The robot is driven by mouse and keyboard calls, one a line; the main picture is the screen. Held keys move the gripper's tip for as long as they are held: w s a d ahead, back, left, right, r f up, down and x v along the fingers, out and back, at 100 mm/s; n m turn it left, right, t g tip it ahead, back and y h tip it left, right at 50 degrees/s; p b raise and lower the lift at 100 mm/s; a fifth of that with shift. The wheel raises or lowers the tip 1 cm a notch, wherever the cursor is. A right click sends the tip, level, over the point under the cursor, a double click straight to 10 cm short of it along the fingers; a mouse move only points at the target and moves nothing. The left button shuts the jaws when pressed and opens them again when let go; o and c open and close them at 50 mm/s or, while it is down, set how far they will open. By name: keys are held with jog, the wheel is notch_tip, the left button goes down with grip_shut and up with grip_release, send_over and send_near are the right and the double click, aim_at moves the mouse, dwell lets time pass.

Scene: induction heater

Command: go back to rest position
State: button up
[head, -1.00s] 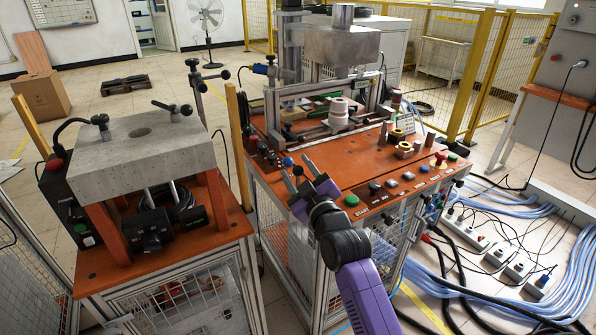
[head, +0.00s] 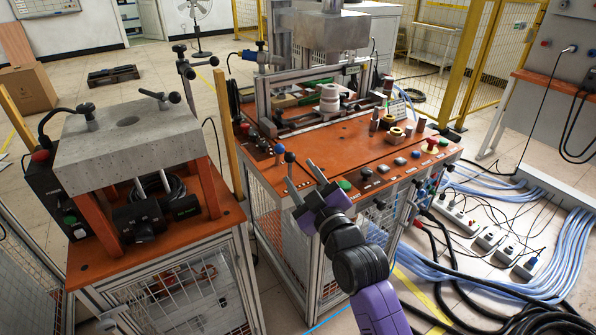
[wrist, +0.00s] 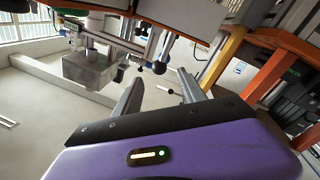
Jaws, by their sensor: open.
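My gripper (head: 300,182) is in the head view, at the front left edge of the orange-topped workbench. Its two grey fingers are apart and nothing shows between them. A lever with a dark blue ball (head: 290,157) stands close to the fingertips; I cannot tell whether they touch. In the wrist view my gripper (wrist: 160,92) shows both fingers spread, with a dark ball-ended lever (wrist: 159,67) beyond them and empty space between.
A second stand with a concrete-grey block (head: 140,140) is on the left. Cables and power strips (head: 490,238) lie on the floor at right.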

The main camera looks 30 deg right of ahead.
dwell(0.5)
jog(key=s+a+f+m+g+y+p, duration=0.1)
jog(key=s+a+f, duration=0.1)
jog(key=s, duration=1.2)
jog(key=s+a+f+m+g+p, duration=0.1)
jog(key=s+a, duration=0.4)
jog(key=s, duration=1)
jog(key=s+a+f+m+g+y+p, duration=0.1)
jog(key=s+a+f+m+g, duration=0.1)
jog(key=s, duration=1.3)
jog(key=shift+s+a+f+m+y, duration=0.15)
jog(key=shift+a+f+m+y, duration=0.25)
jog(key=shift+a, duration=0.6)
jog(key=shift+f, duration=0.1)
